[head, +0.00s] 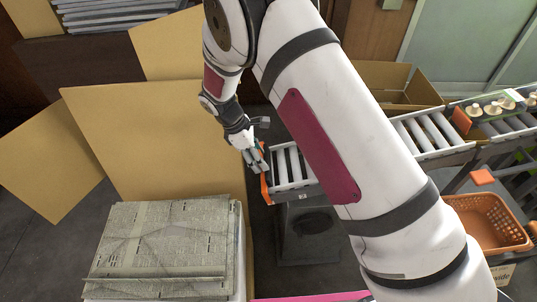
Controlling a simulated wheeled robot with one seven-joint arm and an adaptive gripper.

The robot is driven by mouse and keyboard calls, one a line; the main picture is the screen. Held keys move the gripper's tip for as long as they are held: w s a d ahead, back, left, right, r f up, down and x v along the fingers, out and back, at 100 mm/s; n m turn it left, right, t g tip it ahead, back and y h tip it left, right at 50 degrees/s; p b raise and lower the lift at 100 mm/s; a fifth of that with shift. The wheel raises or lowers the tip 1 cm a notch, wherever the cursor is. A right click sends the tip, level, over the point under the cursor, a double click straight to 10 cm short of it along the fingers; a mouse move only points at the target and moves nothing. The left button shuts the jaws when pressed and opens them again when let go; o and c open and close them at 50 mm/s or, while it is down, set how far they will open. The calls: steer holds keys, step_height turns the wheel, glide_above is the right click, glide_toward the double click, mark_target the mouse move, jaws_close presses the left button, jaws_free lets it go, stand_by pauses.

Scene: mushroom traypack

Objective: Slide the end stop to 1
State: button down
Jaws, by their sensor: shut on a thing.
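The roller conveyor (292,166) runs from the middle of the head view to the right, partly behind my arm. An orange end stop (266,189) is at its left end. My gripper (258,165) is at that end, pointing down, shut on the end stop. The fingers hide part of the stop, and their exact contact is too small to see. No number or scale mark is readable here.
A tray with mushrooms (492,107) sits on the conveyor at right, beside an orange plate (461,121). An orange basket (490,222) stands below. An open cardboard box (150,130) and stacked newspapers (165,240) are at left. My arm blocks the middle.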

steer(key=shift+a, duration=0.35)
steer(key=c, duration=0.7)
jaws_free()
steer(key=shift+d, duration=0.1)
steer(key=shift+r, duration=0.15)
steer(key=v, duration=1.1)
steer(key=shift+a+r, duration=0.2)
steer(key=shift+r, duration=0.1)
